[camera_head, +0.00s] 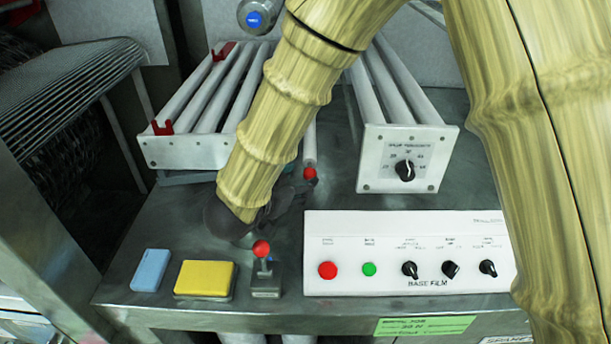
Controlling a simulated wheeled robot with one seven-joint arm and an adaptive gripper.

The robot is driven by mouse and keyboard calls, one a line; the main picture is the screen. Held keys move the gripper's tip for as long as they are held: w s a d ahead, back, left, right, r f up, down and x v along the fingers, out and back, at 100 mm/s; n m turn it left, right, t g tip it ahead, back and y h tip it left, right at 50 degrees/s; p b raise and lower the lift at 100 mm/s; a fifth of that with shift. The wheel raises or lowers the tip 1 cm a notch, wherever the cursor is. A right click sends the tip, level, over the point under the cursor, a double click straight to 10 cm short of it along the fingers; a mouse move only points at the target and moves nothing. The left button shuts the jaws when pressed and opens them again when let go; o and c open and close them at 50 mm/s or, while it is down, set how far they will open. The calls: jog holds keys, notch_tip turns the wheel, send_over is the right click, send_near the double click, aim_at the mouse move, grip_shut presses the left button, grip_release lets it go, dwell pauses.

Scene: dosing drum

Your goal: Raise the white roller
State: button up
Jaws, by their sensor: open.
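Several white rollers (240,88) lie side by side in a white-ended frame at the left back. More white rollers (388,85) run back from a second white end plate (407,158) at the right. A single thin white roller or rod (309,143) shows between the two groups, partly behind my arm, near a red ball (310,173). I cannot tell which one the task means. My gripper (262,212), dark grey, is low over the steel top in front of the left group. It is open, its fingers are partly hidden by my arm, and I see nothing held.
A red-ball lever (263,268) stands close in front of my gripper. A white control panel (410,254) with knobs and buttons is to the right. A yellow block (205,279) and a blue block (151,270) lie front left. Red clips (164,127) sit on the left rollers.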

aim_at(306, 176)
jog(key=shift+x, duration=2.35)
jog(key=shift+c, duration=0.2)
grip_shut()
